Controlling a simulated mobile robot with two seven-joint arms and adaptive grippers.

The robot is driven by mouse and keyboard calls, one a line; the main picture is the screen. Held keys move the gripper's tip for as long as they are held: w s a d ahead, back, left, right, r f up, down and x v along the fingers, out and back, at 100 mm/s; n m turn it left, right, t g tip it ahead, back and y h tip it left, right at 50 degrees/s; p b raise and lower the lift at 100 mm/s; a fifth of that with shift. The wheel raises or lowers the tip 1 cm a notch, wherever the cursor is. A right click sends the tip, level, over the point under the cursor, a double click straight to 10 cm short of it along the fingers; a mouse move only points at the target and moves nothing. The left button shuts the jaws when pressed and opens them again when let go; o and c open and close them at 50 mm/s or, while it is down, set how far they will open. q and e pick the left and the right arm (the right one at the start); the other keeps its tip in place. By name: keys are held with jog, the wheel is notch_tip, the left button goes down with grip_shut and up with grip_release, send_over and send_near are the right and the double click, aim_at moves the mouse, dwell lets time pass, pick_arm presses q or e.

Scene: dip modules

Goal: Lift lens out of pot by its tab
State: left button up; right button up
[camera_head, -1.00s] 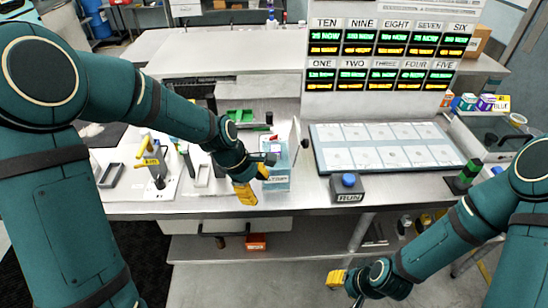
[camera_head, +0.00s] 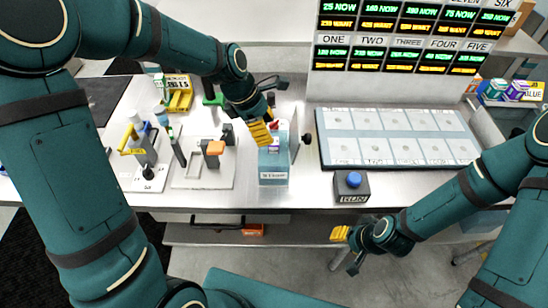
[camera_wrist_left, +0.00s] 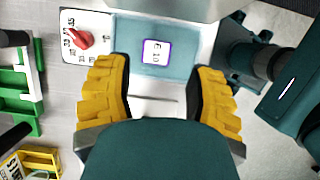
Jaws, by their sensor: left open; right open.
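I cannot pick out the lens, its tab or the pot with certainty. My left gripper (camera_head: 262,133) is open above the back of a light-blue box unit (camera_head: 273,165) on the bench. In the left wrist view the open yellow fingers (camera_wrist_left: 160,85) stand apart, with a thin grey rod-like thing (camera_wrist_left: 153,98) lying in the gap between them. Beyond the fingertips lie the unit's blue panel with a small purple-edged display (camera_wrist_left: 157,52) and a red dial (camera_wrist_left: 81,38) on a white plate. My right gripper (camera_head: 340,233) is open, low in front of the bench.
A white base with an orange-topped block (camera_head: 215,147) and a yellow-handled device (camera_head: 133,138) stand left of the unit. A RUN button box (camera_head: 350,187) and a tray of pale cards (camera_head: 395,135) are to the right. Green racks (camera_wrist_left: 15,90) lie left in the wrist view.

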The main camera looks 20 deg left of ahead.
aim_at(274, 145)
pick_arm(q)
jog(key=shift+x, duration=0.85)
jog(key=x, duration=0.4)
jog(key=shift+w+a+f+b, duration=0.15)
jog(key=shift+a+f+b, duration=0.15)
jog(key=shift+f, duration=0.2)
jog(key=shift+d+f, duration=0.2)
jog(key=shift+f, duration=0.1)
grip_shut()
